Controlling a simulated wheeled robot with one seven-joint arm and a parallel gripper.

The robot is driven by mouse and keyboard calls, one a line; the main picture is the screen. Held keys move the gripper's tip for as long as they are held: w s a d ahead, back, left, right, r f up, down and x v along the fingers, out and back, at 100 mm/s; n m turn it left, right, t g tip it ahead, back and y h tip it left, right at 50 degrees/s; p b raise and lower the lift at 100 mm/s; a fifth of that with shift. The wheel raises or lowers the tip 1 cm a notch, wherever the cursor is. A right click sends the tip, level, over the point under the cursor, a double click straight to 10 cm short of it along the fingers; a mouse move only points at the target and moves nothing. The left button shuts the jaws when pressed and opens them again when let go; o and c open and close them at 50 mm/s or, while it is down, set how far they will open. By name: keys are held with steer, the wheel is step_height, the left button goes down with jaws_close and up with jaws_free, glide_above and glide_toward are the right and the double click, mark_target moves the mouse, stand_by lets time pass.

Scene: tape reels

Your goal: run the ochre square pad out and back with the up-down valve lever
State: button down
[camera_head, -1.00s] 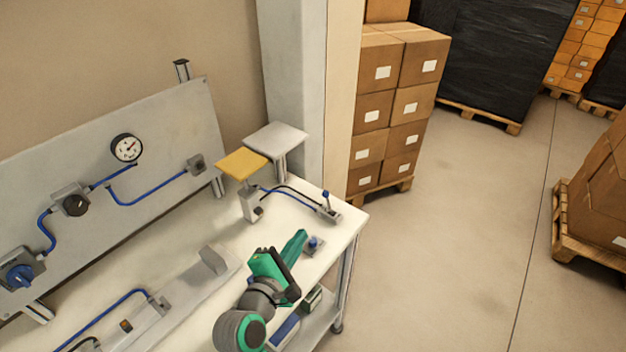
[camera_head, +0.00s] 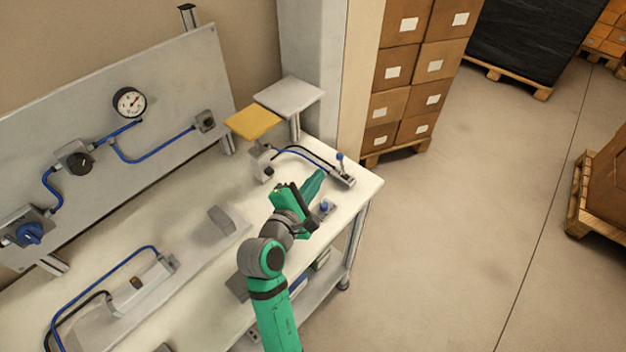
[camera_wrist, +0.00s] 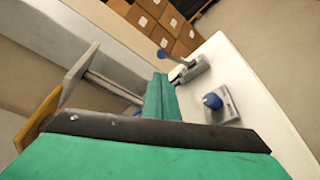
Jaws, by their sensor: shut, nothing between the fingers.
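The ochre square pad (camera_head: 253,122) sits on a grey cylinder body (camera_head: 262,162) at the far end of the bench, next to a grey square plate (camera_head: 290,95) on a post. The valve lever (camera_head: 340,160), blue-tipped, stands on a small grey valve block (camera_head: 343,180) near the bench's far right corner. In the wrist view the lever knob (camera_wrist: 162,54) shows beyond my fingers. My gripper (camera_head: 315,182) is shut and empty, pointing toward the valve block, short of the lever. In the wrist view my fingers (camera_wrist: 161,98) are together. The pad's edge (camera_wrist: 38,118) shows at the left.
A second small block with a blue knob (camera_head: 325,208) sits on the bench's right edge, close beside my gripper. Blue and black hoses (camera_head: 300,150) run from cylinder to valve. A grey panel (camera_head: 180,85) with a gauge stands at the left. Stacked boxes (camera_head: 405,75) stand behind.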

mark_target(342, 164)
steer(key=x, duration=0.6)
steer(key=shift+w+d, duration=0.2)
steer(key=shift+w, duration=0.05)
steer(key=shift+w, duration=0.1)
